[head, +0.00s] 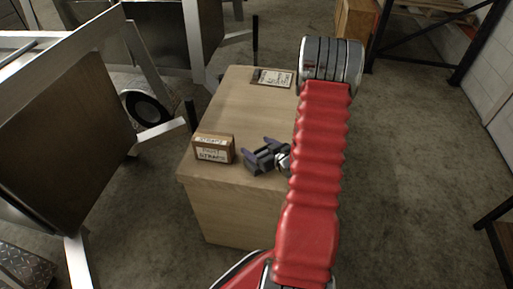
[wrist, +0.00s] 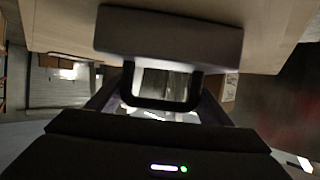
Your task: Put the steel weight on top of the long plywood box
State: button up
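The long plywood box (head: 225,195) stands in the middle of the head view, its pale top facing up. Part of it is hidden behind my red-sleeved arm. My gripper (head: 260,154), dark grey-purple, is low over or near the box top, just right of a small carton. In the wrist view a wide dark grey slab and a black loop lie ahead of the gripper body, with pale wood behind. I cannot tell whether they are finger parts or something held. I cannot pick out the steel weight for certain in either view.
A small labelled straps carton (head: 213,149) stands on the box's near left. A flat labelled item (head: 272,78) lies at its far end. A tilted trailer with a brown panel (head: 60,130) is on the left. Shelving (head: 423,40) stands at the back right.

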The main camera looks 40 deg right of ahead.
jog(key=o, duration=0.4)
jog(key=shift+o, duration=0.2)
jog(key=shift+r, duration=0.1)
jog(key=v, duration=1.2)
jog(key=shift+a, duration=0.1)
dwell(0.3)
jog(key=shift+w, duration=0.1)
